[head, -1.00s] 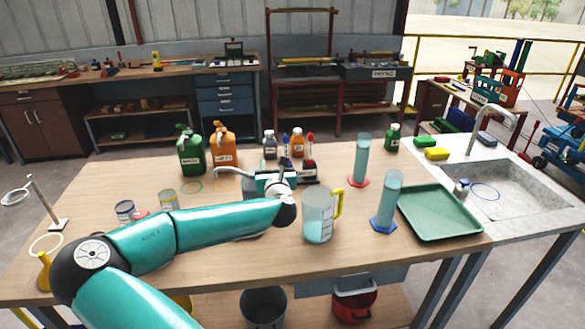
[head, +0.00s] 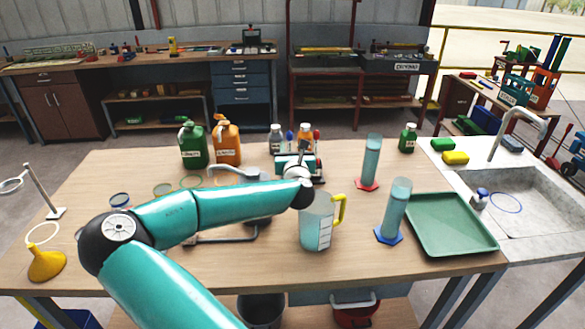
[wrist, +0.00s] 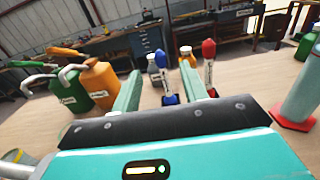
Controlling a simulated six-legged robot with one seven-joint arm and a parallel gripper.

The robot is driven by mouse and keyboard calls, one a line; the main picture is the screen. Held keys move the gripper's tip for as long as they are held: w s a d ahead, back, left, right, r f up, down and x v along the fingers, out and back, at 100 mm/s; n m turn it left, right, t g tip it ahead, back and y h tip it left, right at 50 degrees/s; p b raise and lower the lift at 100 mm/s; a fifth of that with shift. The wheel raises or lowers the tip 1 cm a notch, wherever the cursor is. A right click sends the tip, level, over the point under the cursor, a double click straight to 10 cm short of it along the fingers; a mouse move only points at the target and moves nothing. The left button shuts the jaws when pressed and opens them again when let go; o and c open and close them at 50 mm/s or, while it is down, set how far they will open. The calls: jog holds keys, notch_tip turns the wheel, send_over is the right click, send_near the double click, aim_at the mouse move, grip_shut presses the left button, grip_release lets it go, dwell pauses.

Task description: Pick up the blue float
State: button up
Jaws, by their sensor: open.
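A slender blue-topped piece (wrist: 160,65), which looks like the blue float, stands upright with a blue base. In the wrist view it shows beyond and between my fingers. It also shows at the back of the table in the head view (head: 290,138), small and partly hidden. A matching red piece (wrist: 208,62) stands just right of it. My gripper (wrist: 160,70) is open and empty, with one finger to each side of the blue piece in the picture. I cannot tell the remaining distance. In the head view my wrist partly hides the gripper.
A green jug (head: 193,150) and an orange jug (head: 227,145) stand left of the gripper. Small bottles stand behind the floats. A measuring jug (head: 316,225), a red-based cylinder (head: 371,160) and a blue-based cylinder (head: 394,210) stand right, near a green tray (head: 450,238).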

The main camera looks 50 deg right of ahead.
aim_at(290, 134)
jog(key=x, duration=1.2)
jog(key=shift+w+d+f, duration=0.1)
jog(key=shift+w+f, duration=0.2)
jog(key=shift+w, duration=0.1)
grip_shut()
